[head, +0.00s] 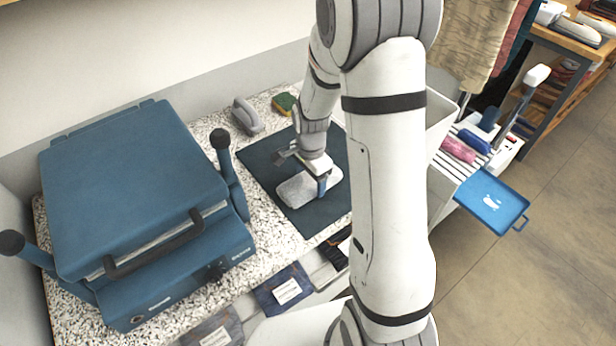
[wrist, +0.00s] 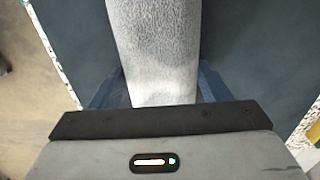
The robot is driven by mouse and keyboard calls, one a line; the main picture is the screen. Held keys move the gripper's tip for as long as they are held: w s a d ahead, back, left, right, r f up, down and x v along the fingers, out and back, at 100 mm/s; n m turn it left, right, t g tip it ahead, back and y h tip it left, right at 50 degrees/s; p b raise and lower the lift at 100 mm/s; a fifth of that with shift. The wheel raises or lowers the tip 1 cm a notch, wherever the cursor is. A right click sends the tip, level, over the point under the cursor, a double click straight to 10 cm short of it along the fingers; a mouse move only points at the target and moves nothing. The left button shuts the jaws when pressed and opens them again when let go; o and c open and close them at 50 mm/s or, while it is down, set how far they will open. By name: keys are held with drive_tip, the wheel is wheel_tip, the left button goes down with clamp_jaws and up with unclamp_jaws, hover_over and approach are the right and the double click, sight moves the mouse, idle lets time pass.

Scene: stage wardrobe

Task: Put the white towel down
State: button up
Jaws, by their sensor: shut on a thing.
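The white towel (head: 296,190) is a folded, pale grey-white bundle over the dark blue mat (head: 268,165) on the speckled counter. My gripper (head: 322,184) is shut on the towel's near right end. In the wrist view the towel (wrist: 153,45) runs up from between the blue fingers (wrist: 150,95), with the dark mat (wrist: 255,50) on both sides. The towel looks very close to the mat; I cannot tell whether it touches it. My arm hides part of the mat's right side.
A large blue press (head: 135,190) with upright handles stands left of the mat. A grey brush-like thing (head: 247,115) and a yellow-green sponge (head: 284,103) lie behind it. A slatted rack (head: 462,165) and blue tray (head: 492,199) are at right. Bare counter (head: 225,165) shows between press and mat.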

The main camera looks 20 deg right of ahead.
drive_tip(key=shift+f, duration=0.15)
drive_tip(key=o, duration=1)
drive_tip(key=shift+s, duration=0.1)
wheel_tip(320, 180, up, 12)
drive_tip(key=b, duration=0.1)
drive_tip(key=s+r+n+t, duration=0.1)
drive_tip(key=s+r+n, duration=0.2)
drive_tip(key=s, duration=0.3)
drive_tip(key=s+r+n+t, duration=0.1)
drive_tip(key=s+r+n, duration=0.2)
drive_tip(key=s+n, duration=0.3)
drive_tip(key=s+r+n+t, duration=0.1)
drive_tip(key=s+r+n, duration=0.2)
drive_tip(key=s, duration=0.3)
drive_tip(key=shift+s+n, duration=0.1)
drive_tip(key=shift+n, duration=0.7)
